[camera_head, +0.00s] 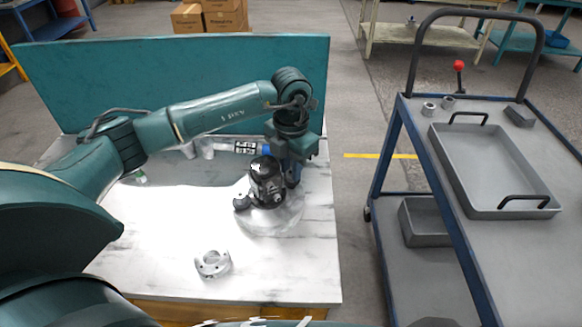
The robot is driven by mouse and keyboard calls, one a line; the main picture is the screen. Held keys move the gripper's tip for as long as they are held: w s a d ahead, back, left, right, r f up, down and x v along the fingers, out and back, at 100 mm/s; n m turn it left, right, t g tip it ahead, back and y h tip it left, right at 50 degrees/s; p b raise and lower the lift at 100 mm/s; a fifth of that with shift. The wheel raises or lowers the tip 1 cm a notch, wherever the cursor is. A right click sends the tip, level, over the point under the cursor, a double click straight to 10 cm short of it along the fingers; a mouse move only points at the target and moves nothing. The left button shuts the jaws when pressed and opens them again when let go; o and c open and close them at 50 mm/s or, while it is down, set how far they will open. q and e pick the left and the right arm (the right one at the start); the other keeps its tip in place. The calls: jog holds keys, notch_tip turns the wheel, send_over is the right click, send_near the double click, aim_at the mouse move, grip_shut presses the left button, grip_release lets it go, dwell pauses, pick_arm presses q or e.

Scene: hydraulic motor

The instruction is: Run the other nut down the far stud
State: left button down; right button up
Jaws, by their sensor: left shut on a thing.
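The black hydraulic motor (264,178) stands upright on a pale round base (287,218) on the white worktable. My left gripper (291,182) points down at the motor's far right side, close against it. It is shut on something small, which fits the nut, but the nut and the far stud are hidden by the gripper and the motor. A dark lug sticks out at the motor's lower left. My right gripper is not in view.
A grey ring-shaped flange (212,264) lies at the table's front. A blue-capped bottle (236,147) lies behind the motor. A teal panel (180,75) closes the table's back. On the right, a blue-framed cart (480,268) carries a grey tray (492,214) and small metal parts.

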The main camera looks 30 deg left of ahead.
pick_arm(q)
jog(key=m, duration=0.1)
jog(key=m+b, duration=0.1)
jog(key=shift+f+m, duration=0.2)
jog(key=shift+m, duration=0.1)
jog(key=shift+r+m, duration=0.15)
jog(key=shift+m, duration=0.55)
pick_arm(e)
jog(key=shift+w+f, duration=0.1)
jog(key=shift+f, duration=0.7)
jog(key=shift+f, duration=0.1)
